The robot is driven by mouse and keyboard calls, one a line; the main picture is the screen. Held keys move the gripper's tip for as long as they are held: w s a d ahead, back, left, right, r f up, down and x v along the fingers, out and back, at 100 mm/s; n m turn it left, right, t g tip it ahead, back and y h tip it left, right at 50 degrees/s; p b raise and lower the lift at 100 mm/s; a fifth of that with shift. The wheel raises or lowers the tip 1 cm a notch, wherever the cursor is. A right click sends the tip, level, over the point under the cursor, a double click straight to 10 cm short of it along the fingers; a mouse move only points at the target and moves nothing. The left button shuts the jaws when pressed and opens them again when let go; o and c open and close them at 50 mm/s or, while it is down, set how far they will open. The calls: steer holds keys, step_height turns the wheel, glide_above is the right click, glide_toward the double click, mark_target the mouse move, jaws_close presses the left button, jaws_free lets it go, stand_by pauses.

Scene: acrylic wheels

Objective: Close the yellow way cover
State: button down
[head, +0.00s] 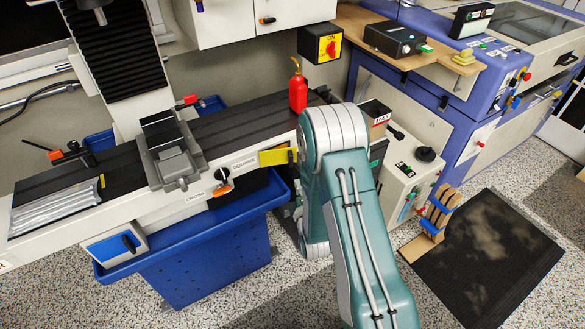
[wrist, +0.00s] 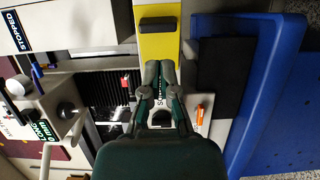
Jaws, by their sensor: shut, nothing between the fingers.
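The yellow way cover (head: 273,157) is a small flat panel on the front of the long machine bed, with a dark handle (head: 292,154) near its right end. My arm hides what lies just right of it in the head view. In the wrist view the yellow way cover (wrist: 158,48) is upright in the picture, its black handle (wrist: 158,24) near the top. My gripper (wrist: 160,68) is shut and empty, its fingertips over the lower part of the panel, below the handle. I cannot tell whether they touch it. My gripper is hidden in the head view.
A blue bin (head: 215,255) stands under the machine bed (head: 235,130). A red bottle (head: 298,90) stands on the bed behind the cover. A beige control cabinet (head: 400,170) is close right of my arm. A dark mat (head: 485,260) lies on the floor at right.

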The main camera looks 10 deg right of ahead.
mark_target(291, 163)
steer(key=w, duration=0.7)
steer(key=shift+w, duration=0.25)
steer(key=w, duration=0.1)
steer(key=w+d, duration=0.1)
steer(key=w, duration=0.1)
steer(key=shift+w+d, duration=0.15)
